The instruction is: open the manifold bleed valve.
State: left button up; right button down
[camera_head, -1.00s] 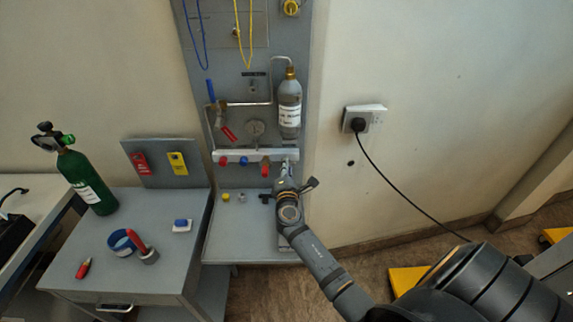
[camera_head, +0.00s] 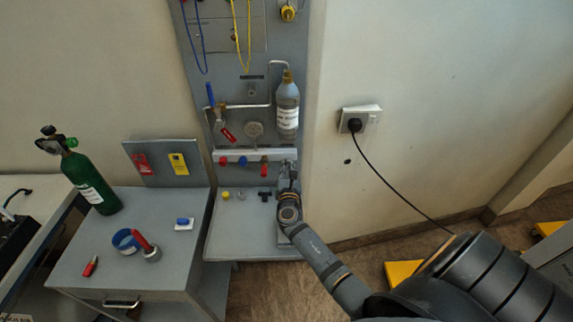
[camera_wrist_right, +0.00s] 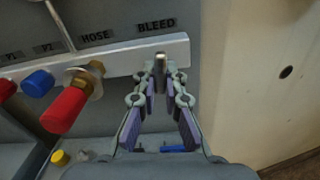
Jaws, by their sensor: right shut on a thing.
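The manifold (camera_head: 235,156) is a pale horizontal bar on the grey panel, with red and blue knobs along it. The bleed valve (camera_wrist_right: 160,62) is a small metallic stem under the BLEED label, at the bar's right end. My right gripper (camera_wrist_right: 161,78) is shut on it, with a fingertip on each side. In the head view my right gripper (camera_head: 288,176) is at the manifold's right end and hides the valve. My left gripper is not in view.
A red hose knob (camera_wrist_right: 64,110) sits just left of my fingers. A grey cylinder (camera_head: 287,105) hangs above the manifold. The shelf (camera_head: 235,235) below holds small fittings. A green cylinder (camera_head: 90,183) stands on the left cart. The wall right of the panel has a plugged socket (camera_head: 358,120).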

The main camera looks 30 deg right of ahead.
jog(key=shift+s+f+n+p, duration=0.1)
jog(key=shift+n+p, duration=0.25)
jog(key=shift+n, duration=0.65)
jog(key=c, duration=1.4)
grip_release()
jog(key=v, duration=1.2)
